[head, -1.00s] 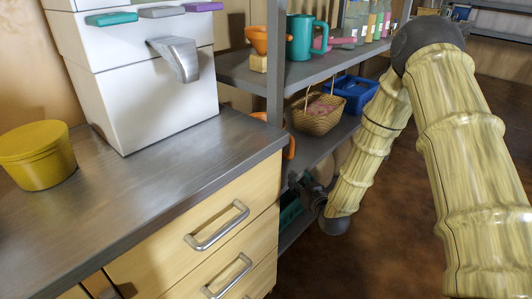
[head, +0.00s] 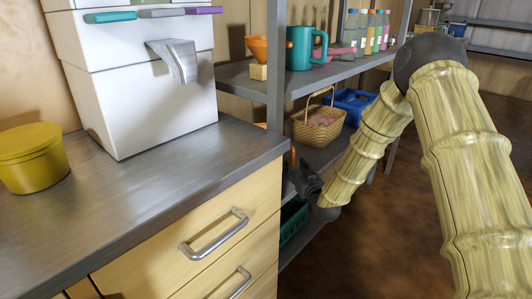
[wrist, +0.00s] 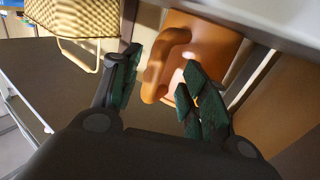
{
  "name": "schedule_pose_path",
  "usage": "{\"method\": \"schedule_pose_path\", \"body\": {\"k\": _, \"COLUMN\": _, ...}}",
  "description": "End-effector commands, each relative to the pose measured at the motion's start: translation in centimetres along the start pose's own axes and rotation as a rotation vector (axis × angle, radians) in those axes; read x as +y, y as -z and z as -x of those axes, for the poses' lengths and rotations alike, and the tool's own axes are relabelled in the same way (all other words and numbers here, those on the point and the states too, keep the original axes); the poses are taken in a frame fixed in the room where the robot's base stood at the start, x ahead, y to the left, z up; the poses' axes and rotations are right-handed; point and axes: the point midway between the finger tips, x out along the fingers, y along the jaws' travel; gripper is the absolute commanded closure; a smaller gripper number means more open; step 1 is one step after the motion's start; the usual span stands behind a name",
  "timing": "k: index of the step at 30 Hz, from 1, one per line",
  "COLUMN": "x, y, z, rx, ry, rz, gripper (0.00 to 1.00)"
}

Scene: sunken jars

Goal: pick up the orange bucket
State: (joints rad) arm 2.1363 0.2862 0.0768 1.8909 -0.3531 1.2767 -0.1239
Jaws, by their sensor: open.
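The orange bucket (wrist: 205,50) fills the upper middle of the wrist view, with its thick rounded handle turned toward me. My gripper (wrist: 162,72) is open, its two dark green-padded fingers on either side of the handle; I cannot tell whether either touches it. In the head view only a sliver of the bucket (head: 292,156) shows past the counter's edge, on the lower shelf level. My gripper (head: 304,180) is partly hidden there by the counter corner and my arm.
A wicker basket (head: 318,127) and a blue bin (head: 350,103) stand on the shelf beside the bucket. The upper shelf (head: 245,83) holds a teal can (head: 301,48), an orange funnel and several bottles. The drawer counter (head: 215,150) is close on the left. Open floor lies right.

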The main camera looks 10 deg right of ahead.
Motion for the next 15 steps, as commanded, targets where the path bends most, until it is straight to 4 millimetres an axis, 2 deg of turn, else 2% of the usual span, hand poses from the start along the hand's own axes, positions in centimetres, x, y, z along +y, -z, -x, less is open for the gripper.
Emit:
{"method": "schedule_pose_path", "body": {"k": 9, "x": 0.5, "y": -0.3, "z": -3.8, "rx": 0.002, "ry": 0.001, "rz": 0.001, "gripper": 0.56}}
{"method": "schedule_pose_path", "body": {"k": 15, "x": 0.5, "y": -0.2, "z": -4.3, "rx": 0.0, "ry": 0.001, "rz": 0.001, "gripper": 0.56}}
